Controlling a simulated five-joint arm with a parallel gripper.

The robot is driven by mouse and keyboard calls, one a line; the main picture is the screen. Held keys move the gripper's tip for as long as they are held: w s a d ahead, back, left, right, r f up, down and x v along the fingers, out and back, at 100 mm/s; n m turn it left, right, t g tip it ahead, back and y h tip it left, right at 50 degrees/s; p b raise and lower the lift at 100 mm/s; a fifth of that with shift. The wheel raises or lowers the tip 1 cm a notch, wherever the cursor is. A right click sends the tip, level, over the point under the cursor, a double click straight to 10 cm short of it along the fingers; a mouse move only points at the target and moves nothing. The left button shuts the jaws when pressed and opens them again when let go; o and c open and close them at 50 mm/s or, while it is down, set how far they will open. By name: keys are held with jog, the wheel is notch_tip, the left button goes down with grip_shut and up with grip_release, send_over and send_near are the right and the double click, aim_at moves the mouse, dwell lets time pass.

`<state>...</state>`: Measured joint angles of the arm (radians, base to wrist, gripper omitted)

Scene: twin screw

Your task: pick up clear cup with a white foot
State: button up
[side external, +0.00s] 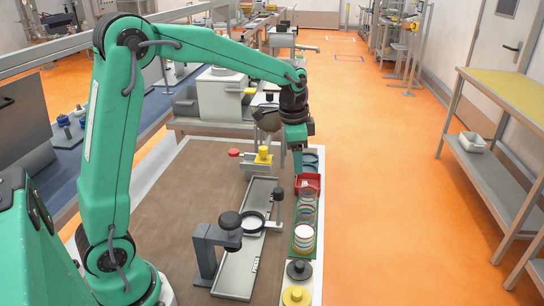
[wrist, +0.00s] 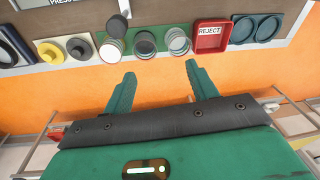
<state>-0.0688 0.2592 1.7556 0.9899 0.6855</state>
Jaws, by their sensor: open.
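Three clear cups stand in a row on a green tray (side external: 293,252), also in the wrist view (wrist: 161,56). The nearest cup (side external: 303,233) in the side view shows white at its bottom. In the side view my gripper (side external: 297,166) is above the red bin area.
A red REJECT bin (wrist: 209,38) and teal round holders (wrist: 256,28) adjoin the tray's right end. A black knob (side external: 299,269) and yellow knob (side external: 295,295) lie beyond its near end. A dark press stand (side external: 207,255) stands left of the tray. Orange floor lies beyond the bench edge.

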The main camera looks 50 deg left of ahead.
aim_at(308, 196)
jog(key=shift+w+a+f+m+g, duration=0.4)
jog(key=shift+w+f, duration=0.75)
jog(key=shift+f, duration=1.85)
jog(key=shift+w+a+f+m+g, duration=0.2)
jog(key=shift+w+f+m, duration=0.65)
jog(key=shift+f, duration=2.15)
jog(key=shift+w+a+f+m+g, duration=0.3)
jog(key=shift+w+f, duration=1.1)
jog(key=shift+f, duration=1.6)
jog(key=c, duration=0.8)
